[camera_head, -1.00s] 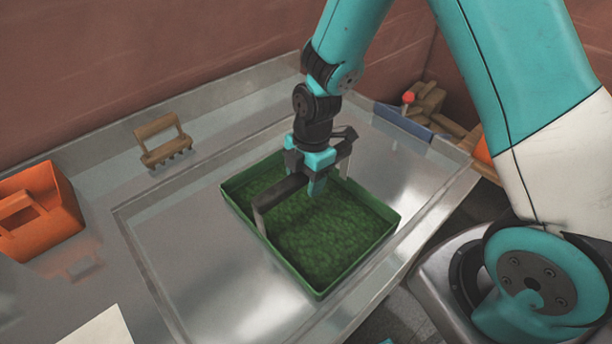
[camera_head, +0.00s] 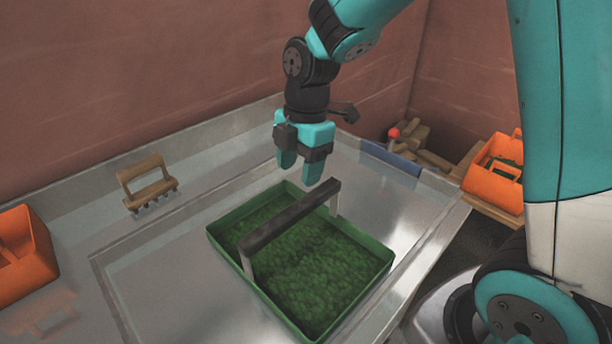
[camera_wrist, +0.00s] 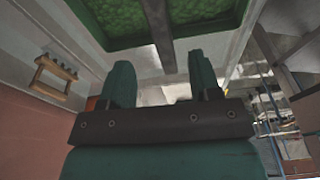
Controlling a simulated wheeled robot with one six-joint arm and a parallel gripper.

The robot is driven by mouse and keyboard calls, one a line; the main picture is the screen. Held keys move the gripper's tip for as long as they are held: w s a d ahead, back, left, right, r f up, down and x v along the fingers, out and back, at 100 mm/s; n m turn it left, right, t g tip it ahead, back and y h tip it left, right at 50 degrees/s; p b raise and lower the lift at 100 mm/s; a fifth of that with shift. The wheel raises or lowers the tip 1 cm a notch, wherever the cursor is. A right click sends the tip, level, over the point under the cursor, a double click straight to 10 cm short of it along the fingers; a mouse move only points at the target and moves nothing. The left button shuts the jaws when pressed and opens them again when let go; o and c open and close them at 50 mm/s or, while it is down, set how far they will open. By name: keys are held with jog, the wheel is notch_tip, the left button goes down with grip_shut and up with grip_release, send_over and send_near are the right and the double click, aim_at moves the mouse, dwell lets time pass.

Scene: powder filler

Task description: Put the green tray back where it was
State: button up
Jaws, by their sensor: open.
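The green tray (camera_head: 228,227) rests in the recessed metal surface and is filled with green granular material. A dark handle (camera_head: 290,218) arches over it from side to side. In the wrist view the tray (camera_wrist: 128,40) shows at the top, with its handle (camera_wrist: 158,32) running down the middle. My gripper (camera_head: 299,176) is open and empty, above and behind the handle, apart from it. In the wrist view the two fingers of my gripper (camera_wrist: 162,82) are spread with nothing between them.
A wooden rake-like tool (camera_head: 148,187) lies on the left ledge. An orange container (camera_head: 22,258) stands at far left and another (camera_head: 492,185) at right. Wooden blocks and a red knob (camera_head: 394,133) are at the back right. Bare metal (camera_head: 165,270) lies left of the tray.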

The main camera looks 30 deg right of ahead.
jog(key=s+a+r+m+y, duration=0.1)
jog(key=s+a+r+m, duration=0.1)
jog(key=s+m, duration=0.5)
jog(key=s+a+r+m+y+b, duration=0.1)
jog(key=s+a+r+m, duration=0.2)
jog(key=s+m, duration=0.4)
jog(key=shift+s+a+r, duration=0.35)
jog(key=shift+s+r, duration=0.55)
jog(key=shift+s, duration=1.4)
